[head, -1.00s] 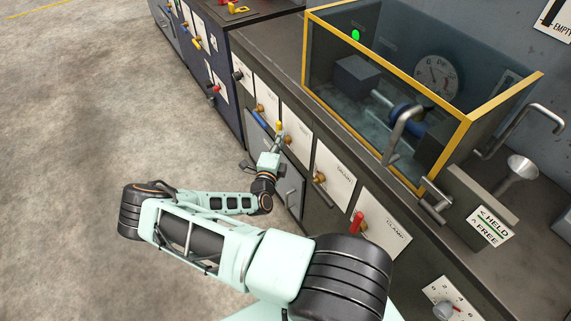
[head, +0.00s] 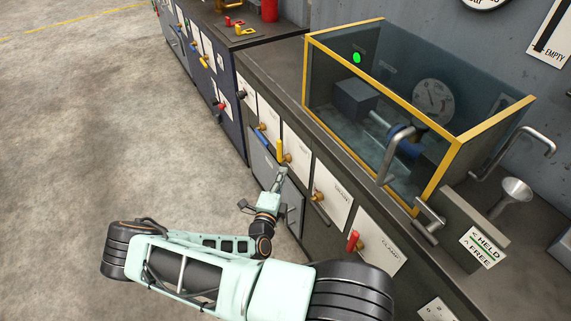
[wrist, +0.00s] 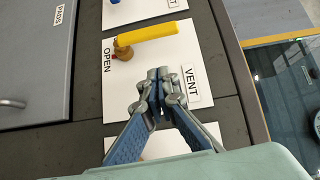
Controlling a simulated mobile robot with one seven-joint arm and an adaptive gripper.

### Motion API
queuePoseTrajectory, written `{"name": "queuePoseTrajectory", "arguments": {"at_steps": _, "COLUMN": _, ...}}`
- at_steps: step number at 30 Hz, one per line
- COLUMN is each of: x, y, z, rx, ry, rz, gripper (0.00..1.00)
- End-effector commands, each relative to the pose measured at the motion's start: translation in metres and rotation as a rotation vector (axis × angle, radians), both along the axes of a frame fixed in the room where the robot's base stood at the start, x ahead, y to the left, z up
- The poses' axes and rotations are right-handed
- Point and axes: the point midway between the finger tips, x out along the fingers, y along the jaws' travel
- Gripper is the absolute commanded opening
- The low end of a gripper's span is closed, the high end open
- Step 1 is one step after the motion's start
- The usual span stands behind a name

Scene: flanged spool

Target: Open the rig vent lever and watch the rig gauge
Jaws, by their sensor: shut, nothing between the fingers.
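The yellow vent lever (head: 280,150) is on the white vent panel on the cabinet front. In the wrist view the lever (wrist: 148,33) points right from its brass hub (wrist: 123,52), away from the OPEN mark (wrist: 107,60) printed on the hub's other side. My gripper (head: 282,174) is just below the lever in the head view. In the wrist view my gripper (wrist: 158,95) is shut and empty, with a gap between its tips and the lever. The round rig gauge (head: 433,100) is behind the glass of the yellow-framed enclosure; its reading is too small to tell.
A blue lever (head: 261,139) is left of the vent panel, and a red clamp lever (head: 352,241) is on the right. A green lamp (head: 357,57) is lit in the enclosure. A HELD/FREE sign (head: 482,247) stands at right. The floor (head: 90,130) at left is clear.

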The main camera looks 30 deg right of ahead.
Motion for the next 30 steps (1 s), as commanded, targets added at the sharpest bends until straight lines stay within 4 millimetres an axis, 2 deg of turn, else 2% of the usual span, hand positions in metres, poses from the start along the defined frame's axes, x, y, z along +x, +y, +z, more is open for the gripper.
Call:
{"name": "queuePoseTrajectory", "arguments": {"at_steps": 3, "x": -0.018, "y": 0.016, "z": 0.000, "rx": -0.001, "ry": 0.001, "rz": 0.001, "gripper": 0.00}}
{"name": "queuePoseTrajectory", "arguments": {"at_steps": 9, "x": -0.034, "y": 0.029, "z": 0.001, "rx": -0.001, "ry": -0.002, "rz": -0.001, "gripper": 0.00}}
{"name": "queuePoseTrajectory", "arguments": {"at_steps": 30, "x": -0.036, "y": 0.032, "z": 0.003, "rx": 0.017, "ry": -0.017, "rz": -0.009, "gripper": 0.00}}
